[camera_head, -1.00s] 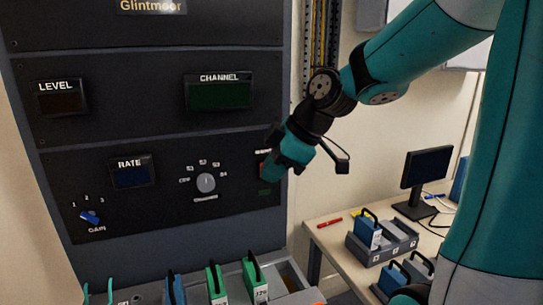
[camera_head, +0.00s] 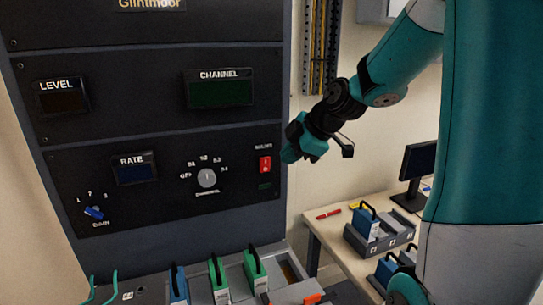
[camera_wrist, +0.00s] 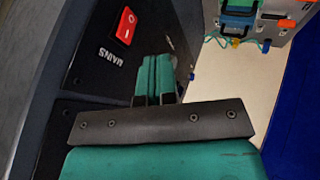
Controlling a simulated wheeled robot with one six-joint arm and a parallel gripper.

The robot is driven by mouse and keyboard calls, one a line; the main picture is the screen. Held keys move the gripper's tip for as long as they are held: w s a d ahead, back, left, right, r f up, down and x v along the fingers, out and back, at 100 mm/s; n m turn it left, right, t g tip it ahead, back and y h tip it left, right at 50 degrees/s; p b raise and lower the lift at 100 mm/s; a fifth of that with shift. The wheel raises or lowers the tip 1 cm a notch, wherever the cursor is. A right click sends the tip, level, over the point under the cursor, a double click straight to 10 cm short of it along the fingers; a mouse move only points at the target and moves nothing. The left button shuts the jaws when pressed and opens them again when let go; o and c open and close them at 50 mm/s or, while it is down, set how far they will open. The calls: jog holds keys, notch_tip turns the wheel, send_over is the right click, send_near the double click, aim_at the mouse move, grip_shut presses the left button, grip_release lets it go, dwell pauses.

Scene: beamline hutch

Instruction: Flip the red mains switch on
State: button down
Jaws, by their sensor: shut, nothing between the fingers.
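The red mains switch (camera_head: 265,164) is a small red rocker at the right end of the lower black panel. It also shows in the wrist view (camera_wrist: 126,25), with the word MAINS beside it. The panel lamp below the switch is dark. My gripper (camera_head: 289,155) is to the right of the switch at the panel's right edge, apart from it in the picture. In the wrist view my gripper's green fingers (camera_wrist: 153,75) are together with nothing between them. Which way the rocker is tilted is too small to tell.
The panel also carries a grey channel knob (camera_head: 207,178), a blue gain switch (camera_head: 94,213) and dark displays. A tray with green and blue handled modules (camera_head: 221,280) is below. A bench (camera_head: 325,232) with a monitor (camera_head: 417,172) stands to the right.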

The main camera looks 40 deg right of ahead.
aim_at(270, 158)
jog(key=shift+w+a+f+p, duration=0.1)
jog(key=shift+w+f+p, duration=0.5)
jog(key=shift+w, duration=0.55)
jog(key=shift+w+d+f+p, duration=0.1)
jog(key=shift+w+f+p, duration=0.5)
jog(key=shift+w, duration=0.55)
jog(key=shift+w+a+f+p, duration=0.1)
jog(key=shift+w+f+p, duration=0.5)
jog(key=shift+w, duration=0.55)
jog(key=shift+a, duration=0.1)
